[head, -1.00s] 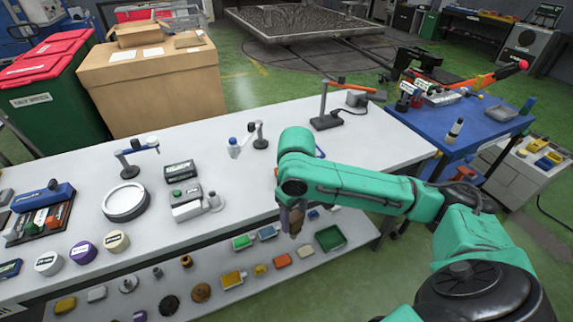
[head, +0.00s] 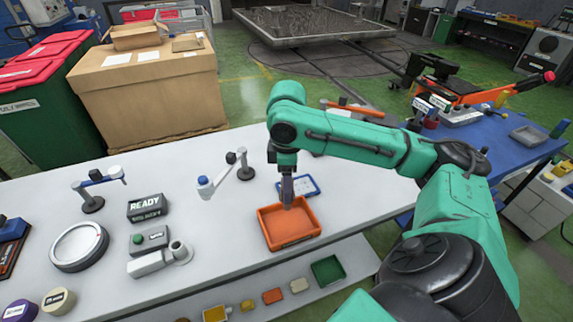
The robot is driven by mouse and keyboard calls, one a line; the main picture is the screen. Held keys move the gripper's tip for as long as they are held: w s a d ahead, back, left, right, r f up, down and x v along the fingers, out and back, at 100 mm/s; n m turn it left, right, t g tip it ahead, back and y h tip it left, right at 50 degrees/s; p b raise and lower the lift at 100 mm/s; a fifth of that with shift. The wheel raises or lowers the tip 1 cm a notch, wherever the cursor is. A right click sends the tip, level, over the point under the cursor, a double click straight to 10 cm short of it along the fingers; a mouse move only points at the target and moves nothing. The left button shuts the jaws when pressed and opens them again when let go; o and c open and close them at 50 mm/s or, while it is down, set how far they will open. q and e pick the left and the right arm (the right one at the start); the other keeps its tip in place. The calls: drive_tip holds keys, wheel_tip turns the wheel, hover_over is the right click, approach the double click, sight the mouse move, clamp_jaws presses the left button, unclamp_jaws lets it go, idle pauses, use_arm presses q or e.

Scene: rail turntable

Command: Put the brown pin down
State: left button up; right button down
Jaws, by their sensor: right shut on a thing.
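My right gripper (head: 287,190) points down over the orange tray (head: 270,238) on the white bench. It is shut on the brown pin, which is mostly hidden between the fingers. The fingertips overlap the tray's inside in the picture. I cannot tell whether the pin touches the tray floor. My left gripper is not in view.
A blue tray (head: 307,188) lies just behind the orange tray. A small jointed stand (head: 242,165), a READY box (head: 147,207) and a box with a green button (head: 148,240) stand to the left. A lower shelf (head: 345,258) holds small parts.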

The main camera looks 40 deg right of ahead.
drive_tip(key=f, duration=0.6)
drive_tip(key=shift+d+f, duration=0.3)
drive_tip(key=shift+f, duration=0.1)
drive_tip(key=shift+a+f, duration=0.15)
drive_tip(key=shift+f, duration=0.3)
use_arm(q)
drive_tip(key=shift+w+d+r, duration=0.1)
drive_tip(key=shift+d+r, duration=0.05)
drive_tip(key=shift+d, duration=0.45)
use_arm(e)
drive_tip(key=shift+w, duration=0.1)
drive_tip(key=shift+c, duration=1.2)
unclamp_jaws()
drive_tip(key=shift+f, duration=0.15)
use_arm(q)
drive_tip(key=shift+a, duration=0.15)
use_arm(e)
wheel_tip(320, 180, up, 12)
drive_tip(key=shift+r, duration=0.2)
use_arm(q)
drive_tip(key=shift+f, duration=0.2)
